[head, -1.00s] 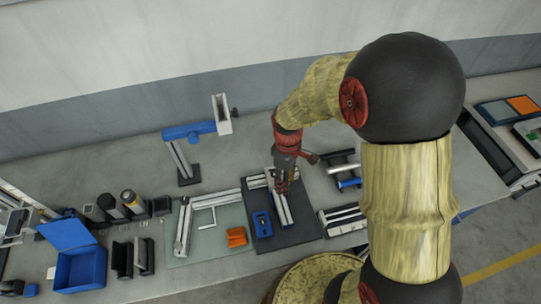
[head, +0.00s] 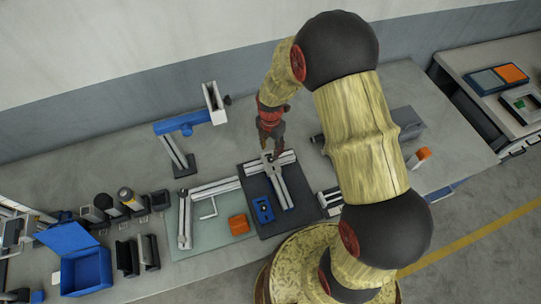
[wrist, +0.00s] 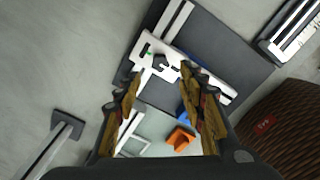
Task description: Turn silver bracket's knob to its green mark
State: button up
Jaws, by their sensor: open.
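The silver bracket (wrist: 172,74) is a pale, T-shaped metal piece on the dark mat (wrist: 235,60). In the wrist view a small dark knob (wrist: 160,63) sits on its plate, with a small green mark (wrist: 148,52) up and left of the knob. The bracket also shows in the head view (head: 283,192), partly under my gripper. My gripper (wrist: 160,72) is open and empty, its two fingers on either side of the knob in the picture. I cannot tell the height gap; no contact shows. In the head view my gripper (head: 270,150) is over the bracket's back end.
A blue part (head: 263,209) lies on the mat beside the bracket, and an orange block (head: 238,225) is left of it. A blue-armed stand (head: 182,124) rises at the back left. A blue open box (head: 84,270) stands far left. Bare table lies behind the mat.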

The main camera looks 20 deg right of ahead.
aim_at(271, 158)
notch_tip(271, 158, down, 6)
jog(key=shift+f, duration=0.1)
jog(key=shift+c, duration=1.1)
jog(key=c, duration=0.8)
grip_shut()
